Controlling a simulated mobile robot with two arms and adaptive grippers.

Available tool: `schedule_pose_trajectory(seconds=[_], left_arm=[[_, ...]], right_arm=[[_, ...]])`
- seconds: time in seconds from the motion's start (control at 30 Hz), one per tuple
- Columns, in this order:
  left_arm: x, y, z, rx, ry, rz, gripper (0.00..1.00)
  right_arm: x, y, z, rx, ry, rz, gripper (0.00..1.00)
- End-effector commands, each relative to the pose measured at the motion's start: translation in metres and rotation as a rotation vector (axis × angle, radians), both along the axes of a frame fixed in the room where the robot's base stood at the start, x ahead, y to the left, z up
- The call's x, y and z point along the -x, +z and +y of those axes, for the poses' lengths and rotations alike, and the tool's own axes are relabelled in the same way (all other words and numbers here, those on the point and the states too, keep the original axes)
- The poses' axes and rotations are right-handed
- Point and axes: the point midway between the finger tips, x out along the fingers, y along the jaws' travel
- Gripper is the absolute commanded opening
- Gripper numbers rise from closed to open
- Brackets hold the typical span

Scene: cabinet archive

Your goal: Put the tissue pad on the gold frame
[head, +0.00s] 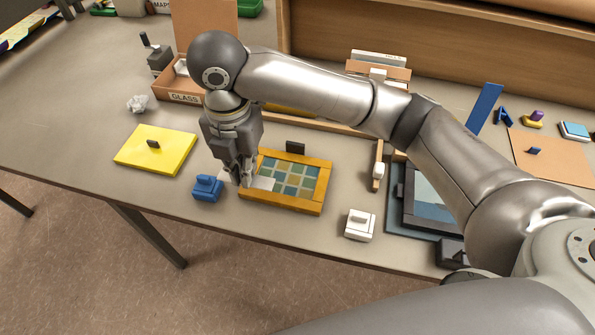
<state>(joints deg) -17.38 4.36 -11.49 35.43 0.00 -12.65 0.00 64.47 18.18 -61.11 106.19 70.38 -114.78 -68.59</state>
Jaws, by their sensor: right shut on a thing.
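The gold frame (283,205) lies flat on the table and holds a picture of green and tan squares. My right gripper (242,181) points down at the frame's left edge. It is shut on a pale white piece, which looks like the tissue pad (263,184). The pad shows on the right of the fingertips, over the lower left of the picture. Its middle is hidden by the fingers. I cannot tell whether the pad touches the frame. My left gripper is not in view.
A blue block (207,188) stands close left of the frame, and a yellow board (157,149) lies farther left. A white block (360,225) and a dark frame (424,212) are to the right. A box marked GLASS (184,98) stands behind.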

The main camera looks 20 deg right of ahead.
Motion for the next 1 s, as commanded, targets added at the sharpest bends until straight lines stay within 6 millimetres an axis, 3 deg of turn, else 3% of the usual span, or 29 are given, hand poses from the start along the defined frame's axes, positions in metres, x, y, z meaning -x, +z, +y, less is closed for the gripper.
schedule_pose_trajectory(seconds=[0.37,0.5,0.87,1.0], left_arm=[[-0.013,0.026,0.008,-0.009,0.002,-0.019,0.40],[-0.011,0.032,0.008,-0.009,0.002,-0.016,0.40],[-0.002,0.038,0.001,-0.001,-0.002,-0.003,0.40],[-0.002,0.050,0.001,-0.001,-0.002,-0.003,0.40]], right_arm=[[-0.048,-0.035,-0.073,0.004,-0.008,0.005,0.00],[-0.060,-0.063,-0.090,0.004,-0.005,0.005,0.00],[-0.076,-0.096,-0.111,0.002,-0.003,0.004,0.00],[-0.076,-0.115,-0.112,0.002,-0.001,0.005,0.00]])
